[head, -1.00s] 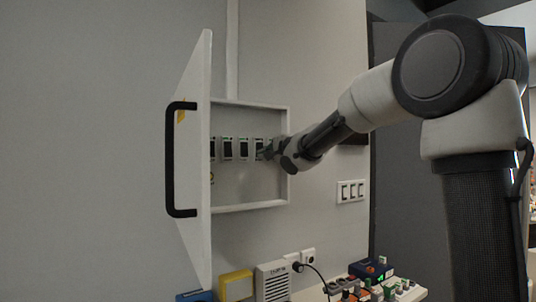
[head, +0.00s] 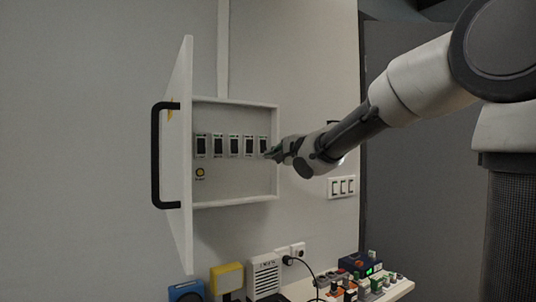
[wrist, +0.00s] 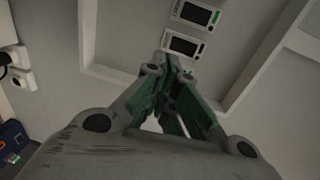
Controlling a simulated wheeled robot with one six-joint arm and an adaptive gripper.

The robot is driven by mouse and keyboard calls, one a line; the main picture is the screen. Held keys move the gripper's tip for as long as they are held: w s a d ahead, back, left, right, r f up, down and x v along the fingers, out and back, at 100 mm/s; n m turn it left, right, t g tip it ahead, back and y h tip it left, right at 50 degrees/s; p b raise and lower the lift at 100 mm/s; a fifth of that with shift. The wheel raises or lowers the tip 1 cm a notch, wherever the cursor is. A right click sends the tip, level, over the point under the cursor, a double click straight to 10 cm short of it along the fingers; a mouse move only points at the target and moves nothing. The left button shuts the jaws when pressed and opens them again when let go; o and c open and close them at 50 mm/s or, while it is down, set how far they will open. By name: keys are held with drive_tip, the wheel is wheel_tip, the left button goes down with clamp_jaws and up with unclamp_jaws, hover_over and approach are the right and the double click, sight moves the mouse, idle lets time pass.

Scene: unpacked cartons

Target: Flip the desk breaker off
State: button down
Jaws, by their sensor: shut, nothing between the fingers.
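An open white breaker box (head: 236,203) is on the wall, with several dark-faced breakers in a row inside. The rightmost breaker (head: 263,144) is beside my gripper (head: 271,154), which reaches in over the box's right edge. In the wrist view my gripper (wrist: 172,62) is shut and empty, its fingertips just below the nearest breaker (wrist: 184,45). A second breaker (wrist: 199,15) lies beyond it, with a green mark at its side. I cannot tell whether the fingertips touch a breaker. The labels are too small to read, so I cannot tell which one is the desk breaker.
The box door (head: 181,150) stands open at the left with a black handle (head: 157,155). A switch plate (head: 341,187) is on the wall at right. Below, a table (head: 302,291) holds several small items.

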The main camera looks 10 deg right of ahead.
drive_tip(key=shift+f+v, duration=0.15)
drive_tip(key=shift+v, duration=0.45)
drive_tip(key=shift+f+v, duration=0.15)
drive_tip(key=shift+v, duration=0.45)
drive_tip(key=s+d+f+n+g+h, duration=0.35)
drive_tip(key=s+d+f+n, duration=0.2)
drive_tip(key=f, duration=0.35)
drive_tip(key=s+d+f+n+g+h, duration=0.2)
drive_tip(key=s+d+f+n+g, duration=0.3)
drive_tip(key=f, duration=0.4)
drive_tip(key=s+d+f+n+g, duration=0.1)
drive_tip(key=s+f+n, duration=0.1)
drive_tip(key=s, duration=1)
drive_tip(key=s+d+f+n+g, duration=0.1)
drive_tip(key=s+f, duration=0.3)
drive_tip(key=s, duration=0.9)
drive_tip(key=shift+f+n+g, duration=0.25)
drive_tip(key=shift+n+g, duration=0.2)
drive_tip(key=shift+g, duration=0.1)
